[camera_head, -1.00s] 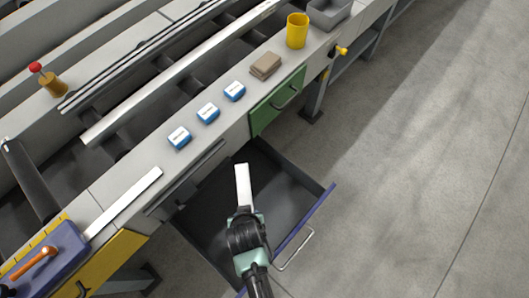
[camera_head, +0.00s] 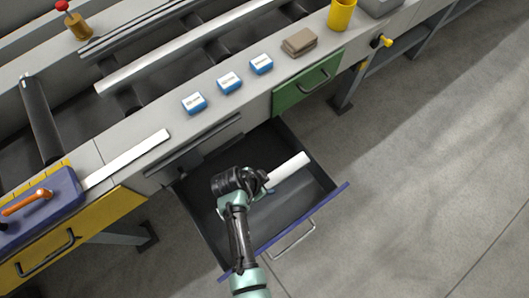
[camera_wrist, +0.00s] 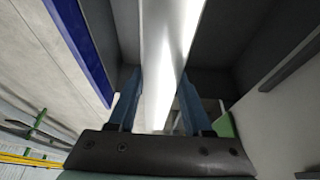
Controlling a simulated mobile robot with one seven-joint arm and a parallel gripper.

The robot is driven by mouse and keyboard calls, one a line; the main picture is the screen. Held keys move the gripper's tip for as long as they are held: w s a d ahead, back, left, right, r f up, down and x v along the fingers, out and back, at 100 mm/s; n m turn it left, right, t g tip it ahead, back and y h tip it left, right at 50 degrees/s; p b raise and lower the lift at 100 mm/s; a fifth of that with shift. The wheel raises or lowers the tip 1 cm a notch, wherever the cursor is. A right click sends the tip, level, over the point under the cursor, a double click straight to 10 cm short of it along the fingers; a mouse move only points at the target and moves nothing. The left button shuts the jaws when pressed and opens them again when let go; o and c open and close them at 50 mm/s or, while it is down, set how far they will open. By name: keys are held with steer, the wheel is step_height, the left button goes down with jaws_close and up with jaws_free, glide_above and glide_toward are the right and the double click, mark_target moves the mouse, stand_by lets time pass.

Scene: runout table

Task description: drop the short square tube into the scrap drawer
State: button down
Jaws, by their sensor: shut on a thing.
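The short square tube (camera_head: 289,170) is a pale, whitish bar. My gripper (camera_head: 268,186) is shut on it and holds it over the open scrap drawer (camera_head: 322,205), a dark grey drawer with a blue front edge. In the wrist view the tube (camera_wrist: 167,50) runs between the two blue fingers of my gripper (camera_wrist: 158,105), and the blue drawer edge (camera_wrist: 82,45) shows at the left. In the head view my wrist hides the finger ends and part of the drawer floor. I cannot tell how high the tube is above the floor.
A green drawer (camera_head: 306,88) and a yellow drawer (camera_head: 65,240) are shut on either side. On the table edge are several blue-and-white boxes (camera_head: 230,82), brown pads (camera_head: 299,42) and a yellow cup (camera_head: 341,15). Open floor (camera_head: 430,170) lies at the right.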

step_height(320, 180, down, 4)
steer(key=b, duration=0.3)
steer(key=shift+f, duration=0.2)
steer(key=shift+c, duration=1.2)
jaws_free()
steer(key=p+v, duration=0.2)
steer(key=v, duration=1.1)
steer(key=shift+w, duration=0.1)
